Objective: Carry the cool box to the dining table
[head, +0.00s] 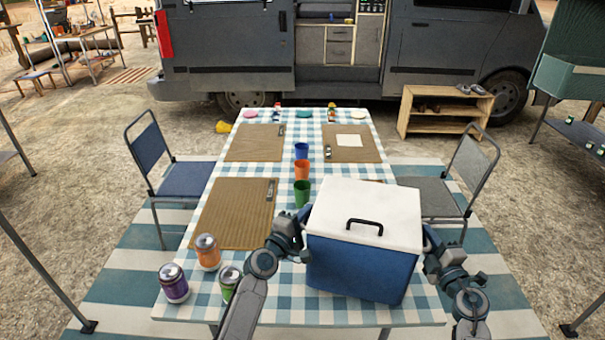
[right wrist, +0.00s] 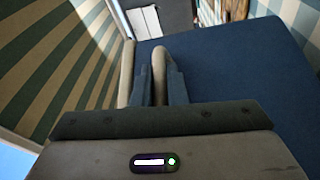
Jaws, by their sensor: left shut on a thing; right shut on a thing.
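The cool box (head: 362,262), blue with a white lid and a black handle, is upright at the near right part of the dining table (head: 230,302). I cannot tell whether its base touches the checked cloth or is just above it. My left gripper (head: 302,226) is shut on the box's left side. My right gripper (head: 427,243) is shut on its right side; the fingertips are partly hidden in the head view. In the right wrist view the right gripper's fingers (right wrist: 147,78) are close together beside the blue box wall (right wrist: 235,70).
Blue, orange and green cups (head: 302,170) line the middle, close to the box. Brown placemats (head: 235,212) lie around. Chairs (head: 170,180) flank the table. A wooden shelf (head: 445,108) and the van (head: 230,50) are behind.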

